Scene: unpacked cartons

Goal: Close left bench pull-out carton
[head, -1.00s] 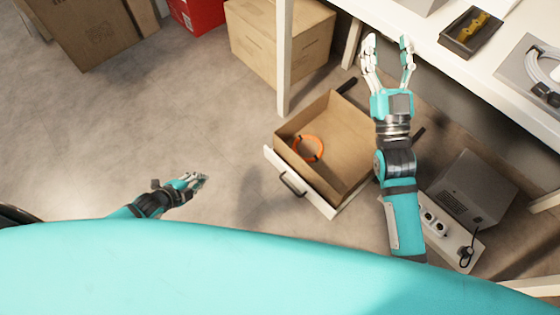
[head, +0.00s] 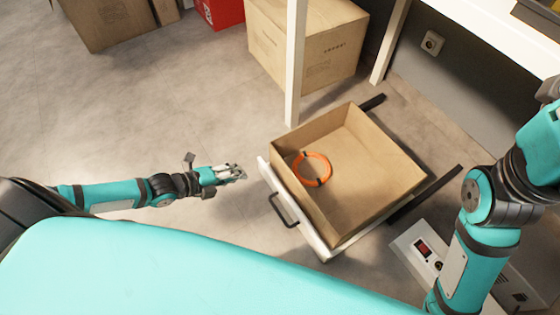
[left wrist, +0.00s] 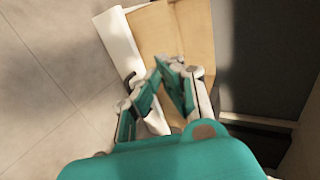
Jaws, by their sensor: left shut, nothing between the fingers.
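The pull-out carton (head: 385,165), a brown cardboard drawer with a white front panel (head: 325,247) and a dark handle (head: 283,209), stands pulled out on dark rails under the bench. An orange ring (head: 314,170) lies inside it. My left gripper (head: 239,173) is shut and empty, just left of the front panel's far end and apart from it. In the left wrist view my left fingers (left wrist: 168,66) overlap the carton's white front (left wrist: 121,45), partly covering the handle (left wrist: 129,79). My right arm is at the right edge; its gripper is out of view.
A white bench leg (head: 295,65) stands just behind the carton, with a closed cardboard box (head: 300,48) beyond it. A panel with a red switch (head: 412,245) lies right of the carton.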

